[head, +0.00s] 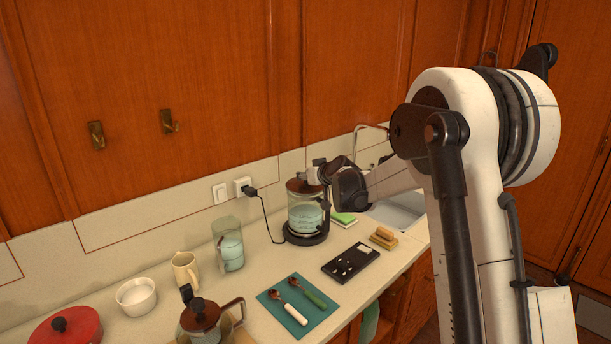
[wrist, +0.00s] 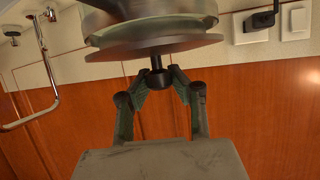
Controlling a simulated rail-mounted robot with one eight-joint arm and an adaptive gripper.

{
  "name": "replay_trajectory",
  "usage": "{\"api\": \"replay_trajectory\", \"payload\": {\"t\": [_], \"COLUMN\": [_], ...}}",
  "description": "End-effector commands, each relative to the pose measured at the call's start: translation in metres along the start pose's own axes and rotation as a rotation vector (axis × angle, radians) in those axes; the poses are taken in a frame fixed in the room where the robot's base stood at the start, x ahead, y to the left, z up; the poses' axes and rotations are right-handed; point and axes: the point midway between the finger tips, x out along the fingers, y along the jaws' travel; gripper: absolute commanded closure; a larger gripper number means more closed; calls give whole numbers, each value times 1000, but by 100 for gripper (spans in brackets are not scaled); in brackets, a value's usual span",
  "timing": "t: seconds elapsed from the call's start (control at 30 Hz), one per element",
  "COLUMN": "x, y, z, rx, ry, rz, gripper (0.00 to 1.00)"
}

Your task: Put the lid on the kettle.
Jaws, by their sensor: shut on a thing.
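The glass kettle (head: 304,217) stands on its dark base by the back wall, with bluish water in it. Its brown round lid (head: 299,186) is at the kettle's top. My gripper (head: 316,172) is directly above, shut on the lid's dark knob. In the wrist view, my gripper (wrist: 157,82) has its two fingers on either side of the knob, and the lid (wrist: 155,48) lies flat against or just over the kettle's rim (wrist: 150,28). I cannot tell whether the lid is fully seated.
A glass pot with a brown lid (head: 203,318), a cream jug (head: 186,271), a glass pitcher (head: 229,246) and a white bowl (head: 136,297) stand left. A teal mat (head: 285,324) with utensils, a dark tray (head: 337,268), sponges (head: 384,237) and the sink (head: 402,212) lie right.

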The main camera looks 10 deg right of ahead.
Motion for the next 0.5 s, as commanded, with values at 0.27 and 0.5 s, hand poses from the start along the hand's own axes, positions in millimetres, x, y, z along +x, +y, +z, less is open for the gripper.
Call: {"api": "replay_trajectory", "payload": {"t": [0.27, 0.5], "x": [3, 5], "y": [0, 0], "z": [6, 11], "rx": [0, 0], "ry": [0, 0], "rz": [0, 0], "gripper": [100, 100]}}
